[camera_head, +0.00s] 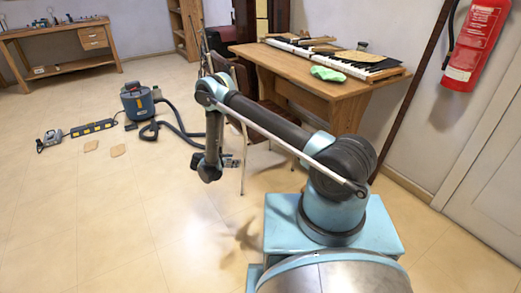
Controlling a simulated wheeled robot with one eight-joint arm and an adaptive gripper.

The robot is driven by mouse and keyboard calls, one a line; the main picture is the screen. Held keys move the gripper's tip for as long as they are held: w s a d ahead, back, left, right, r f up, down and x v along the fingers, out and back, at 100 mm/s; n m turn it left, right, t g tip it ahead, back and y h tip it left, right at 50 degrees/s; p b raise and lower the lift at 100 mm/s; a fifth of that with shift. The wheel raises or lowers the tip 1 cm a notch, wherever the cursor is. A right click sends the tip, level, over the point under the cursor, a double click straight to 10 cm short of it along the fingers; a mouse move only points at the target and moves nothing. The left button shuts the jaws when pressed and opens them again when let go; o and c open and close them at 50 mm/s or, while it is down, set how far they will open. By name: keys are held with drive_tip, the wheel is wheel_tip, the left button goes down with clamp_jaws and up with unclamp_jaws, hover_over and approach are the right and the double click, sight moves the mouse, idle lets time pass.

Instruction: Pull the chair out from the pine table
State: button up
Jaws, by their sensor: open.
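The pine table (330,84) stands against the wall at the right, with a piano keyboard (305,52) on top. The chair (222,65) is at the table's left end. My arm hides much of it, and a thin pale leg shows below the arm. My gripper (232,161) hangs low on the left of my arm, close to that leg in the picture. It is open and small in view. I cannot tell whether it touches the chair.
A green cloth (328,73) lies on the table. A blue vacuum (138,102) with its hose (178,128), a power strip (92,128) and several small items lie on the floor at left. A workbench (60,47) stands behind. The front-left floor is clear.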

drive_tip(key=shift+s, duration=0.1)
drive_tip(key=s+a, duration=0.6)
drive_tip(key=s, duration=0.1)
drive_tip(key=shift+s+a, duration=0.15)
drive_tip(key=shift+a, duration=0.15)
idle(0.4)
